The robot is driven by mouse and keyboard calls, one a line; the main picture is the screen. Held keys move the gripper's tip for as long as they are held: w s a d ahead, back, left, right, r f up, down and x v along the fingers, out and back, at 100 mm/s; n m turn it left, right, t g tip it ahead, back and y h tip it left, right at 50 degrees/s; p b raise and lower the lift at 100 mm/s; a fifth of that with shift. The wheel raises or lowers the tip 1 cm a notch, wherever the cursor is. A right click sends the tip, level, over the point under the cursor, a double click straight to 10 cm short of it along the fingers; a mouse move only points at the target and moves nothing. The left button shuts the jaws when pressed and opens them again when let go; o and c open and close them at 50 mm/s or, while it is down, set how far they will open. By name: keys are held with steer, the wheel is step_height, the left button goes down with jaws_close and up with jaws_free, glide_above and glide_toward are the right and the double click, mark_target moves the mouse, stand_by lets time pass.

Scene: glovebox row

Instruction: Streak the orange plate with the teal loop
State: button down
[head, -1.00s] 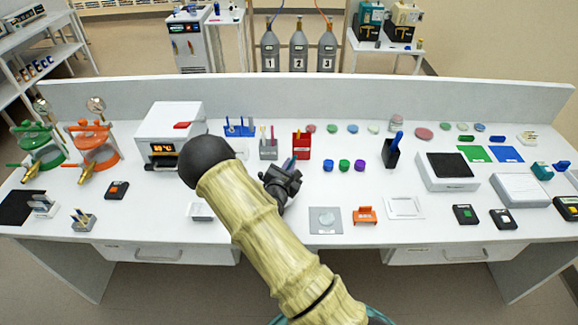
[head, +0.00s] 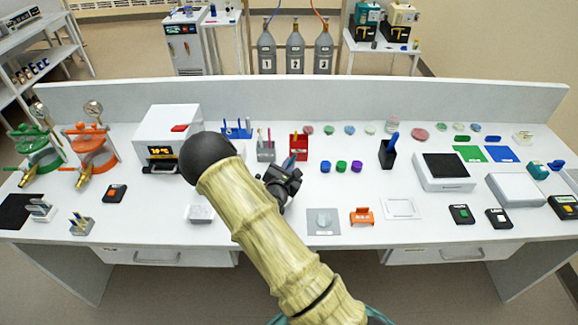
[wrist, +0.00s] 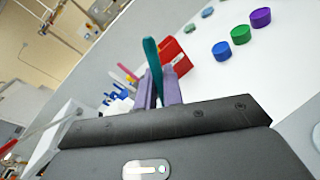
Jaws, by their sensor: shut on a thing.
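My gripper (head: 290,164) is in front of the red holder (head: 299,147), over the middle of the bench. In the wrist view its purplish fingers (wrist: 160,88) are shut on a teal stick (wrist: 152,62), which looks like the teal loop. The stick stands up between the fingers, and its looped end cannot be made out. The red holder also shows just behind it in the wrist view (wrist: 172,52). No plate is clearly orange. Small round dishes lie in a row at the back, among them a reddish one (head: 421,135) and a smaller reddish one (head: 308,130).
Blue, green and purple pots (head: 341,166) stand right of my gripper. An orange stand (head: 361,217), a grey pad with a clear disc (head: 314,229) and a white frame (head: 401,208) lie nearer the front. A black holder (head: 387,156) with a blue pen stands right. An oven (head: 168,130) is left.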

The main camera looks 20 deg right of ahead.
steer(key=shift+r+p, duration=1.35)
steer(key=shift+r, duration=1.05)
